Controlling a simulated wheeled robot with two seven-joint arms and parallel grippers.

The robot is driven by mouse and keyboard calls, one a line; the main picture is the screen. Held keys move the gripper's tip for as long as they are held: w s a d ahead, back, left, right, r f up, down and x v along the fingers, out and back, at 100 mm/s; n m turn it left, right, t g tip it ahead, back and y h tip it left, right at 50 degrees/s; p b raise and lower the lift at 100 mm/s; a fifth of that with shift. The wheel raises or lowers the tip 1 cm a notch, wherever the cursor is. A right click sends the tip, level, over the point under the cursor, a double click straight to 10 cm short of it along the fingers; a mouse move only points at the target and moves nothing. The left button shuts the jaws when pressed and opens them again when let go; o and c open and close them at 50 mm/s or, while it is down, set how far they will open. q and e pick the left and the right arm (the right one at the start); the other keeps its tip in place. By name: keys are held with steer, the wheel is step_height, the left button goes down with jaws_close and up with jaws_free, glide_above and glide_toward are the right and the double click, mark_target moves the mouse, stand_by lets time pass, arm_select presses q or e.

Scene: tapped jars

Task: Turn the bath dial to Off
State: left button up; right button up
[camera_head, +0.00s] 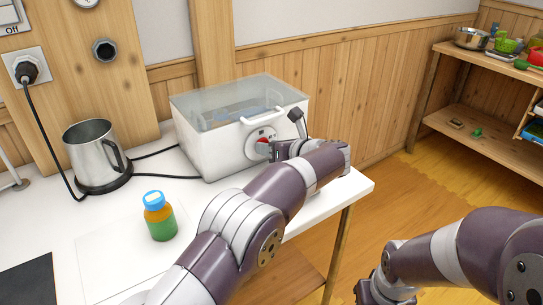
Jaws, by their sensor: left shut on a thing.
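The white water bath (210,153) with a clear lid stands at the back of the white table.
A steel jug (90,150) on a dark base stands left of the bath. A jar (159,217) with a blue cap and orange and green contents stands in front, left of my left arm. Black cables run behind the jug. A wooden shelf (470,145) is at the right.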

stand_by(0.3)
arm_select(q)
steer(key=o, duration=1)
steer(key=p+v, duration=0.1)
steer(key=v, duration=1.1)
steer(key=shift+s+d+r+p, duration=0.15)
steer(key=shift+s+p, duration=0.15)
steer(key=shift+p, duration=0.1)
